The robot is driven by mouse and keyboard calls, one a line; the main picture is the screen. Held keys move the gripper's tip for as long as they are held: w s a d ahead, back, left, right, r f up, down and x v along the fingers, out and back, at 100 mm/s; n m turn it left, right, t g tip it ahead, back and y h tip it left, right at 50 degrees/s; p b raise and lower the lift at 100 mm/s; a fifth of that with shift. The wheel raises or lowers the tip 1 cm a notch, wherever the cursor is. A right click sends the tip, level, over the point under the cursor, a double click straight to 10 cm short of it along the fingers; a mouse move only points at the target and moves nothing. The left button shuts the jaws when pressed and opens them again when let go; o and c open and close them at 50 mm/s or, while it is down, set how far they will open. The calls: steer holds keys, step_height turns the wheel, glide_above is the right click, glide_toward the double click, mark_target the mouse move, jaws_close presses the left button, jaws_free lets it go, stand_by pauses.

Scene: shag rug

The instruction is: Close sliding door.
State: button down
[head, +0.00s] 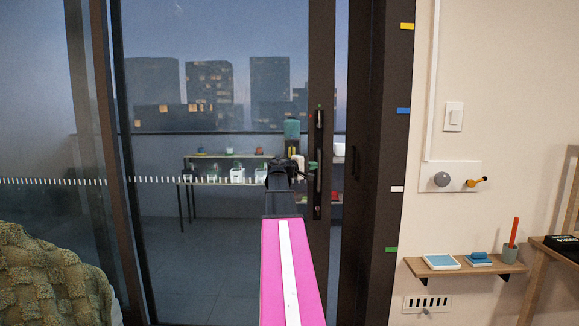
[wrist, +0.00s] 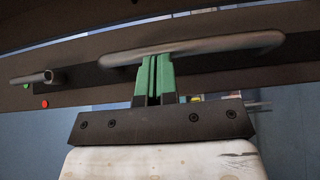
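The sliding glass door (head: 225,235) has a dark frame. Its right-hand stile (head: 321,60) stands a little left of the dark jamb (head: 380,150), with a narrow open strip between them. A long vertical bar handle (head: 318,190) is on the stile. In the wrist view the handle (wrist: 235,42) runs across the picture. My gripper (head: 305,166) is at the handle, seen from behind in the head view. In the wrist view its green fingers (wrist: 155,58) are together, side by side along the bar, tips overlapping it. I cannot tell whether they touch it.
A green textured seat (head: 45,275) is at the lower left. A small wooden shelf (head: 465,266) with books and a cup is on the right wall, below a light switch (head: 454,116) and hooks. Beyond the glass are a balcony rack (head: 225,156) and buildings.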

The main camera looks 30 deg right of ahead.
steer(key=s+d, duration=0.9)
steer(key=d, duration=0.5)
steer(key=shift+s+d, duration=0.15)
steer(key=shift+d, duration=0.05)
steer(key=w+a, duration=0.3)
steer(key=a, duration=1)
